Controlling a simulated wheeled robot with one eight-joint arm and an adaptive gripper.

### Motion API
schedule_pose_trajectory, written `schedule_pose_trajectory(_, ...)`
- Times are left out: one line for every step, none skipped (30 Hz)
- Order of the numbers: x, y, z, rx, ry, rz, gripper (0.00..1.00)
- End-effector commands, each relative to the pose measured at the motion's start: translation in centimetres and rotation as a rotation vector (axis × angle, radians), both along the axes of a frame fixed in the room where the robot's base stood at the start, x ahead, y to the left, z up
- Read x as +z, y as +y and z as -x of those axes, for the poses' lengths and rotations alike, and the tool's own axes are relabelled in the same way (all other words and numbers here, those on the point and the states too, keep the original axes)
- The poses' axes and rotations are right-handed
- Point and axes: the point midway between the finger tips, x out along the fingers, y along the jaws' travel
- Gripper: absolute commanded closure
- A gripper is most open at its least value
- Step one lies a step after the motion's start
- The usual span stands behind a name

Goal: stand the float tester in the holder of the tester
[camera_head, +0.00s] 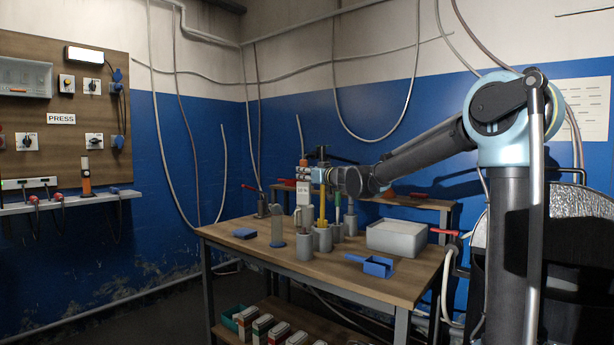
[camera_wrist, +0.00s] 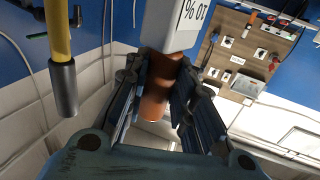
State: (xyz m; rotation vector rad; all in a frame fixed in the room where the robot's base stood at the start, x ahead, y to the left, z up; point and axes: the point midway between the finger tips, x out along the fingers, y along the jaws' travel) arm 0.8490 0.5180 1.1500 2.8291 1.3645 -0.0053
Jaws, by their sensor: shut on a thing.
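My gripper (camera_head: 318,175) is above the back middle of the table. In the wrist view my gripper (camera_wrist: 160,95) is shut on the orange-brown upper part of the float tester (camera_wrist: 176,25), with a finger on each side. Its white body carries a printed "%" mark. In the head view the float tester (camera_head: 303,194) hangs about upright, white body below. Beneath it stands a grey cup (camera_head: 304,247). I cannot tell whether the tester's lower end touches or enters this cup, nor which cup is the tester's holder.
A yellow rod (camera_head: 322,205) with a dark top stands close right of the tester; the rod (camera_wrist: 58,35) also shows in the wrist view. A grey upright piece (camera_head: 277,225) stands left. A white box (camera_head: 397,238) and blue holder (camera_head: 378,267) are right.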

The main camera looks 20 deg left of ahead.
Motion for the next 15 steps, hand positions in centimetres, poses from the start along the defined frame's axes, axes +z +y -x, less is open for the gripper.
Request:
schedule_pose_trajectory(-0.01, 0.01, -0.01, 0.0, 0.0, 0.0, 1.0)
schedule_pose_trajectory(-0.01, -0.01, -0.01, 0.0, 0.0, 0.0, 1.0)
schedule_pose_trajectory(-0.01, -0.01, -0.01, 0.0, 0.0, 0.0, 1.0)
schedule_pose_trajectory(-0.01, -0.01, -0.01, 0.0, 0.0, 0.0, 1.0)
schedule_pose_trajectory(-0.01, 0.0, -0.01, 0.0, 0.0, 0.0, 1.0)
schedule_pose_trajectory(0.0, 0.01, -0.01, 0.0, 0.0, 0.0, 1.0)
schedule_pose_trajectory(0.0, 0.01, -0.01, 0.0, 0.0, 0.0, 1.0)
schedule_pose_trajectory(0.0, 0.01, -0.01, 0.0, 0.0, 0.0, 0.72)
schedule_pose_trajectory(0.0, 0.01, -0.01, 0.0, 0.0, 0.0, 0.63)
schedule_pose_trajectory(0.0, 0.01, -0.01, 0.0, 0.0, 0.0, 0.56)
schedule_pose_trajectory(0.0, 0.01, -0.01, 0.0, 0.0, 0.0, 0.53)
schedule_pose_trajectory(0.0, 0.01, -0.01, 0.0, 0.0, 0.0, 0.53)
schedule_pose_trajectory(0.0, 0.01, -0.01, 0.0, 0.0, 0.0, 0.53)
schedule_pose_trajectory(0.0, 0.01, -0.01, 0.0, 0.0, 0.0, 0.53)
schedule_pose_trajectory(0.0, 0.01, -0.01, 0.0, 0.0, 0.0, 0.53)
